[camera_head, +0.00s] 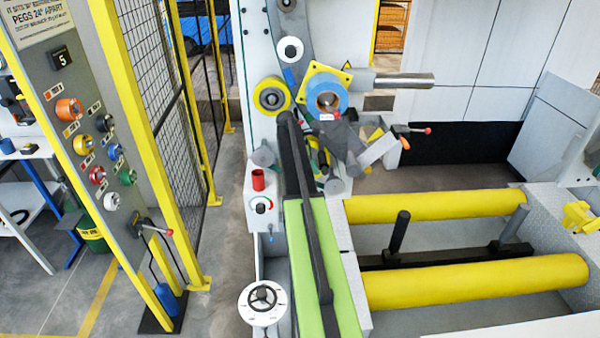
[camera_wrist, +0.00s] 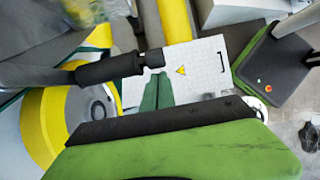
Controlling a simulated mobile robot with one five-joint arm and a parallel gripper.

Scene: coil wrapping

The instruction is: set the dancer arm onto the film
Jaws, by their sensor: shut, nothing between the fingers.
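In the wrist view, my gripper (camera_wrist: 158,80) is shut and empty, its green fingers showing over a white plate beyond my green wrist. A dark bar with a black grip (camera_wrist: 106,69) runs in from the left and ends close to the fingertips. It may be the dancer arm; I cannot tell whether it touches them. A yellow-rimmed roll (camera_wrist: 45,125) is at the left. In the head view, a blue-rimmed roll with a copper-coloured core (camera_head: 326,92) and a yellow roll (camera_head: 270,96) sit on the machine. Which one carries the film is unclear.
Two long yellow rollers (camera_head: 440,206) lie at the right. A lever with a red knob (camera_head: 412,131) sticks out beside the rolls. A peg panel (camera_head: 90,150) and yellow fence stand farther left.

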